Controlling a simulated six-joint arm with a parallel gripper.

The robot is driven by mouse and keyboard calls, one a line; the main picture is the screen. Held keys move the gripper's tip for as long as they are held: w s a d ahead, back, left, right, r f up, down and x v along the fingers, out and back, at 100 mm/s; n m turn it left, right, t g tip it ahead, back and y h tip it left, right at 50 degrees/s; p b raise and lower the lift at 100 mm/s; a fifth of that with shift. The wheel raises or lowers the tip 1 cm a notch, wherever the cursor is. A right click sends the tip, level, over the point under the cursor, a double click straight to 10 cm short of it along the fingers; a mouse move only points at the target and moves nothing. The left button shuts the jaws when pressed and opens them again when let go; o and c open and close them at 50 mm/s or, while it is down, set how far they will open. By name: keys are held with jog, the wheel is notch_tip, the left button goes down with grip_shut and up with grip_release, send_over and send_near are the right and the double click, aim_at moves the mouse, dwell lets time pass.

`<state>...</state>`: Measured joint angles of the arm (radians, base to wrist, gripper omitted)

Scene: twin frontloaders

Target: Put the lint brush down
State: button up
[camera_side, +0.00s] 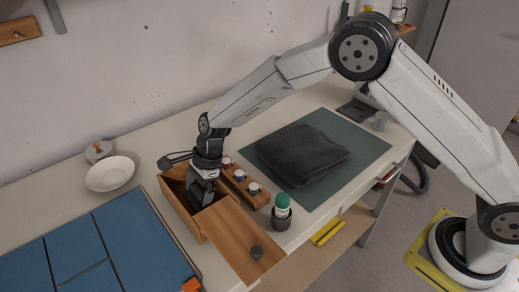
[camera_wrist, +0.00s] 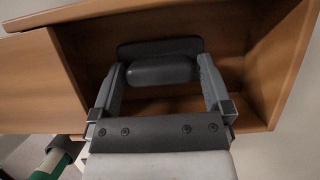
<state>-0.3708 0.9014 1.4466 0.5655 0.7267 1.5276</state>
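The lint brush (camera_wrist: 162,70) is a dark grey rounded bar with a flat dark plate behind it in the wrist view. My gripper (camera_side: 200,196) points down into the open end of a wooden box (camera_side: 181,212). In the wrist view its two fingers lie against the ends of the grey bar, with no clear gap. The brush is inside the box walls, close to the wooden bottom; I cannot tell whether it touches it. In the side view the gripper and box wall hide the brush. The box's wooden lid (camera_side: 236,238) with a dark knob (camera_side: 257,252) is slid partly off.
A small wooden rack (camera_side: 236,180) with several small bottles stands close right of the box. A green-capped container (camera_side: 282,208) stands near the front edge. A dark folded cloth (camera_side: 302,154) lies on a green mat (camera_side: 358,151). Blue panels (camera_side: 135,235) and a white bowl (camera_side: 110,174) are left.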

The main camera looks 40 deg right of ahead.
jog(key=shift+r, duration=0.15)
jog(key=v, duration=1.2)
dwell(0.6)
jog(key=s+d+f+n+t+h, duration=0.2)
jog(key=s+d+f+n+h, duration=0.1)
jog(key=s+d+n, duration=1.5)
jog(key=s+d+h, duration=0.1)
jog(key=s+d, duration=0.2)
jog(key=shift+s+d+t, duration=0.2)
jog(key=shift+d+t, duration=0.05)
jog(key=shift+t, duration=0.05)
jog(key=shift+c, duration=0.2)
